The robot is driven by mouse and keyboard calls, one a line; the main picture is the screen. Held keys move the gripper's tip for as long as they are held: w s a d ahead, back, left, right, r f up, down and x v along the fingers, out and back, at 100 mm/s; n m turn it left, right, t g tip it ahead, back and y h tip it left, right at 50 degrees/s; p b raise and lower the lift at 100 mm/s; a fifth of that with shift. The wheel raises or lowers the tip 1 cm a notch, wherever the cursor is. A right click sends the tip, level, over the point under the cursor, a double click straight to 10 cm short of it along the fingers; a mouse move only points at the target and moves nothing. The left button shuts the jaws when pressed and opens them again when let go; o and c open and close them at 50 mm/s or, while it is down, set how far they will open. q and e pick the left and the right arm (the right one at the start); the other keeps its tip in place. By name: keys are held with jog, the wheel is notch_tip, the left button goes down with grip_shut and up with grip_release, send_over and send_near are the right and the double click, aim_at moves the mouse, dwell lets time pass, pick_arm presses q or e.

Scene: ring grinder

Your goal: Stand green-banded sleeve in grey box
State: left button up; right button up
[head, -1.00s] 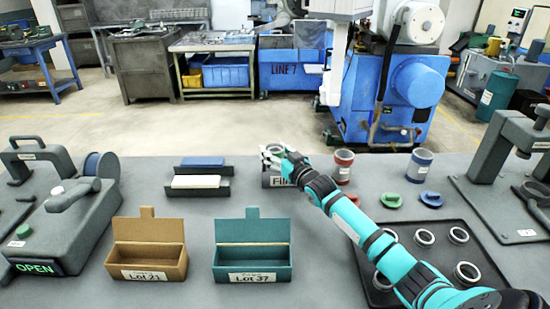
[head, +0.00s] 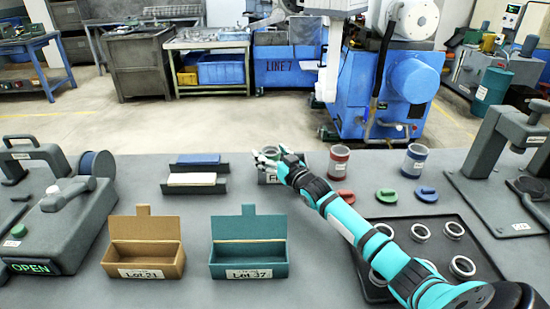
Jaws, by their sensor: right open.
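My right gripper (head: 270,158) is open, at the far side of the table, right at a small grey box (head: 268,179) with a white label on its front. A pale round rim shows between and behind the fingers, over the box. The fingers cover most of it, so I cannot tell surely whether it is the green-banded sleeve or whether it stands inside the box. No green band shows clearly. My left gripper is not in view.
Red (head: 338,161) and blue (head: 414,160) canisters stand to the right, with red, green (head: 386,195) and blue lids before them. A dark tray (head: 447,284) holds several rings. Brown (head: 145,260) and teal (head: 248,262) lot boxes stand in front.

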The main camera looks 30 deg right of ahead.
jog(key=shift+s+r+p, duration=0.1)
jog(key=shift+s+p, duration=0.2)
jog(key=shift+p, duration=0.05)
jog(key=s+p, duration=0.7)
jog(key=s, duration=0.3)
jog(key=shift+s+r+p, duration=0.1)
jog(key=shift+p, duration=0.2)
jog(key=shift+s, duration=0.65)
